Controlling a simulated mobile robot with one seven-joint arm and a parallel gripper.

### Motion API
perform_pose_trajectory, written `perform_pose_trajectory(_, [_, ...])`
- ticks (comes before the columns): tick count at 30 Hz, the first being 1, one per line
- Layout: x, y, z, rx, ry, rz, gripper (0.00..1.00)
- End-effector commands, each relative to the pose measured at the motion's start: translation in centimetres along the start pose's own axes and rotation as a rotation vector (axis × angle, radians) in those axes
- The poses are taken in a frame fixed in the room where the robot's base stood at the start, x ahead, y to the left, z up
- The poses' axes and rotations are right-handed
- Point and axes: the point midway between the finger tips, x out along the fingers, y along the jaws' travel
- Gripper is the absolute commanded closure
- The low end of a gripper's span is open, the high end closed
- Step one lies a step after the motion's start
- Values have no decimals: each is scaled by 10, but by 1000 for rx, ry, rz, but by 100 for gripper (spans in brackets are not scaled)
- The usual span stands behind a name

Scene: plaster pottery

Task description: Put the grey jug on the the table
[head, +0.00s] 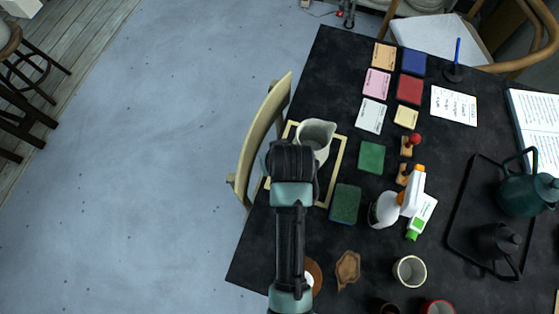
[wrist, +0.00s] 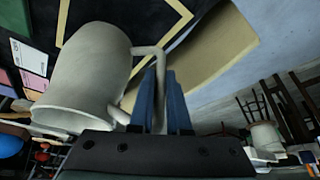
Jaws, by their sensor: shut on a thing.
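The grey jug (head: 317,134) is pale, wide-mouthed and over the left edge area of the black table (head: 335,75), within a yellow square outline. In the wrist view the jug (wrist: 85,70) fills the left side, with its handle (wrist: 148,55) towards my fingers. My gripper (wrist: 163,100) is shut on the handle, its two blue fingers on either side of it. In the head view my gripper is hidden under my arm, just left of the jug. I cannot tell whether the jug's base touches the tabletop.
A wooden chair (head: 262,135) stands close against the table's left edge. A green block (head: 345,203), a white spray bottle (head: 390,207) and coloured cards (head: 377,83) lie right of the jug. A teapot (head: 522,192) is farther right.

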Motion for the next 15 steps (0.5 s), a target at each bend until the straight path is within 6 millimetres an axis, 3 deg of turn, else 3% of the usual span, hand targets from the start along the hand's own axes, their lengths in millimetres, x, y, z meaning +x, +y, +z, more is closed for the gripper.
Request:
perform_pose_trajectory(6, [27,0,12,0,0,1,100])
perform_pose_trajectory(15, [32,0,13,-1,3,1,100])
